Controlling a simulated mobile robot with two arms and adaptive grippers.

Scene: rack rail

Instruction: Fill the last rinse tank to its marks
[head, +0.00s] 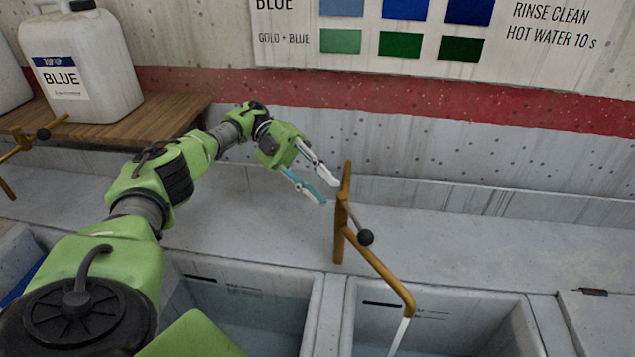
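A brass tap (343,225) with a black ball knob (365,237) stands on the ledge behind the tanks. Its spout reaches over the right rinse tank (347,322), and a pale stream of water (399,336) falls from its end. Dark marks show on that tank's inner back wall; its water level is mostly cut off by the lower edge. My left gripper (330,193) is open and empty, its fingertips just left of the tap's upright and apparently apart from it. My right gripper is out of view.
Another tank (318,310) with marks and water lies left of it. A white BLUE jug (85,65) stands on a wooden shelf (165,118); another brass tap (22,142) is at far left. A colour chart (480,30) hangs behind.

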